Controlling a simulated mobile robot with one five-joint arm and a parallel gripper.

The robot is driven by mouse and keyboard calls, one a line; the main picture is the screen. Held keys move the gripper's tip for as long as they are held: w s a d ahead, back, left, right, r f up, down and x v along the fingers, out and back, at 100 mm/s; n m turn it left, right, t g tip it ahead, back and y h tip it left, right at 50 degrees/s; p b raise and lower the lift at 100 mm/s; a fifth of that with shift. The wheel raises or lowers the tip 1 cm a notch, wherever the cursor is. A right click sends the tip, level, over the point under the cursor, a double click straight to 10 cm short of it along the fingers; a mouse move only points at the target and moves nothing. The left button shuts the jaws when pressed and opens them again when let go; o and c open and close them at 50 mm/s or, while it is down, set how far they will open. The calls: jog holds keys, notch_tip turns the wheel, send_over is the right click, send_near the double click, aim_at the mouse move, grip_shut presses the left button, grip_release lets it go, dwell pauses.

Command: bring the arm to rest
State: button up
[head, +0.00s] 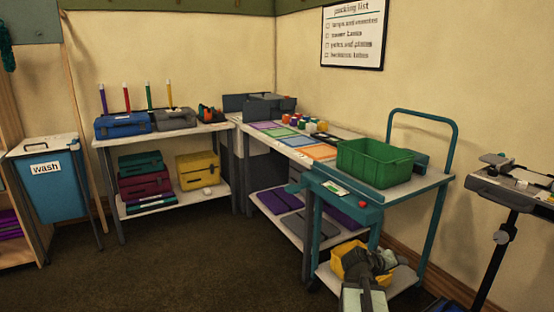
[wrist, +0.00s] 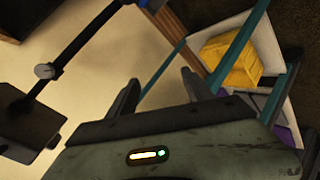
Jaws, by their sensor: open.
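My gripper (head: 384,262) is low in the head view, in front of the lower part of the teal cart (head: 432,186). It overlaps a yellow bin (head: 348,256) on the cart's lower shelf and hides part of it. In the wrist view my gripper (wrist: 160,88) has its two dark fingers spread apart with nothing between them. The yellow bin (wrist: 230,62) shows beyond the right finger, apart from it, between the cart's teal bars (wrist: 240,50).
A green crate (head: 375,165) stands on the cart's top. A dark stand (head: 500,240) with a tray is at the right. A worktable (head: 283,147) with coloured mats adjoins the cart. A blue wash bin (head: 48,190) is at the left. The floor (head: 180,265) at front left is clear.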

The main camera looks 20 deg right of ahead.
jog(key=w+a+f+y, duration=0.2)
jog(key=a+f, duration=0.1)
jog(key=a, duration=0.4)
jog(key=w+a+f+n+y, duration=0.1)
jog(key=w+a+f+y, duration=0.1)
jog(key=a, duration=0.5)
jog(key=w+a+f+y, duration=0.2)
jog(key=a+f, duration=0.1)
jog(key=a, duration=0.4)
jog(key=s+a+f+n+g+y, duration=0.1)
jog(key=a+f+y, duration=0.15)
jog(key=a, duration=0.95)
jog(key=s+a+f+n+g+y, duration=0.1)
jog(key=a+n+y, duration=0.15)
jog(key=a, duration=0.95)
notch_tip(320, 180, up, 32)
jog(key=a+p, duration=0.2)
jog(key=p, duration=3)
jog(key=shift+s+a+r, duration=0.15)
jog(key=shift+s, duration=0.05)
